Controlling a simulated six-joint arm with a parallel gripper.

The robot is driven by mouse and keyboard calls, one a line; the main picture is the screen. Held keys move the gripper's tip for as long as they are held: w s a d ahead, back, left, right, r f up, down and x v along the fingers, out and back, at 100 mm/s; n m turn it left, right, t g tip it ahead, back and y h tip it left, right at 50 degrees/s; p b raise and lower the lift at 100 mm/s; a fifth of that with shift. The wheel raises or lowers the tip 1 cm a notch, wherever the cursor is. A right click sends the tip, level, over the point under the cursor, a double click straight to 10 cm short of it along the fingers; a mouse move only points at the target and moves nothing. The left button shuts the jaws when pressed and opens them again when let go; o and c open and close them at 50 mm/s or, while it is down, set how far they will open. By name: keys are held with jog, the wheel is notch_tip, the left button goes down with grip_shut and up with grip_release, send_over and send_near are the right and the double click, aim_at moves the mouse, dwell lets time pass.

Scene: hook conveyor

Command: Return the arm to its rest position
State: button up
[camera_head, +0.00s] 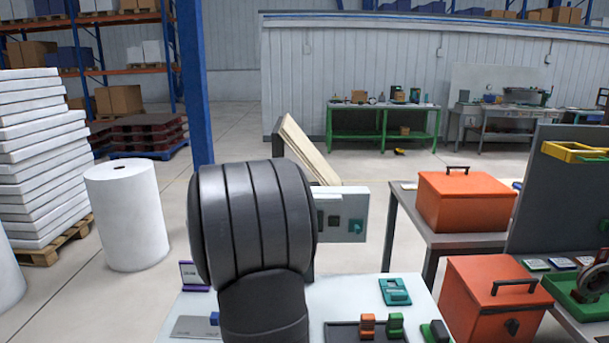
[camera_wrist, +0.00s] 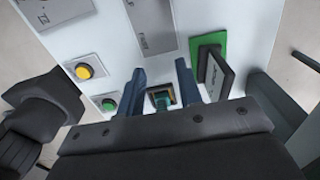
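My gripper (camera_wrist: 160,70) shows in the wrist view with its two blue fingers spread apart and a clear gap between them. It is over a white panel (camera_wrist: 112,50). A small green piece in a dark square frame (camera_wrist: 161,98) shows between the fingers, and no finger visibly touches it. In the head view my dark arm fills the lower middle and hides the gripper.
The panel bears a yellow button (camera_wrist: 84,71), a green button (camera_wrist: 108,104) and a green-backed dark plate (camera_wrist: 215,68). In the head view, a white table (camera_head: 345,288) holds a dark tray (camera_head: 345,332) and a teal device (camera_head: 395,291). Orange boxes (camera_head: 465,200) stand right.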

jog(key=s+a+f, duration=0.2)
jog(key=s+a, duration=0.1)
jog(key=a, duration=0.4)
jog(key=w, duration=0.6)
jog(key=shift+w+r, duration=0.15)
jog(key=shift+r, duration=0.1)
